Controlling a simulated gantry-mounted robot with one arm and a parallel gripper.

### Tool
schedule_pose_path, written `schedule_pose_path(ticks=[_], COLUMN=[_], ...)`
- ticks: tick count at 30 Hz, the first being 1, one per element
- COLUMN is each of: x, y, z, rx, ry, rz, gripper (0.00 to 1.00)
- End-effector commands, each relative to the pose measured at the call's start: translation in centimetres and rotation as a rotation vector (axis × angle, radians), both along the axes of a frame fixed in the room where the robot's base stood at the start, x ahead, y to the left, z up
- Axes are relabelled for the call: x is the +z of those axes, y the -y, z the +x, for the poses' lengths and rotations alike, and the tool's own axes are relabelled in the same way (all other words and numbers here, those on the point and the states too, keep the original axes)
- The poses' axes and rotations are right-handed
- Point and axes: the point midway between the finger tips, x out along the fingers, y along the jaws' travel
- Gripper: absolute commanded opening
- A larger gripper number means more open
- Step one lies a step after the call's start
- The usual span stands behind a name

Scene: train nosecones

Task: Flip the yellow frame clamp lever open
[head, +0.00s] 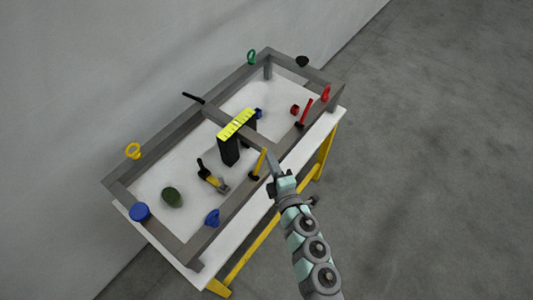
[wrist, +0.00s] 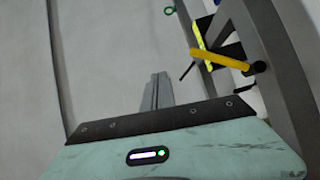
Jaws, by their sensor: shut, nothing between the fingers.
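The yellow clamp lever (head: 259,163) stands up from its black pivot (head: 254,177) on the near long rail of the grey frame. In the wrist view the yellow lever (wrist: 220,60) runs leftward from the black pivot (wrist: 260,67), at the right of the picture. My gripper (head: 269,156) is shut and empty, just right of the lever in the head view. In the wrist view my gripper's fingers (wrist: 162,77) show left of the lever with a gap between them in the picture. Whether they touch cannot be told from the head view.
The grey frame (head: 160,150) lies on a white table with yellow legs. A red lever (head: 306,112) stands farther along the near rail. A black block with a yellow-green top (head: 229,150) is near the middle.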

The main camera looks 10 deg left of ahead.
Motion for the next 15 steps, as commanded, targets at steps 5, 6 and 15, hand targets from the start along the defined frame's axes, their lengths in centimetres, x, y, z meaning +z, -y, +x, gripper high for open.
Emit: schedule_pose_path(ticks=[5,6,15], x=[1.0,1.3,2.3], y=[1.9,2.2,3.3], z=[-2.4,-2.8,-4.1], rx=[0.002,0.002,0.003], ry=[0.0,-0.001,0.0], rz=[-0.002,-0.003,-0.001], gripper=[0.0,0.0,0.0])
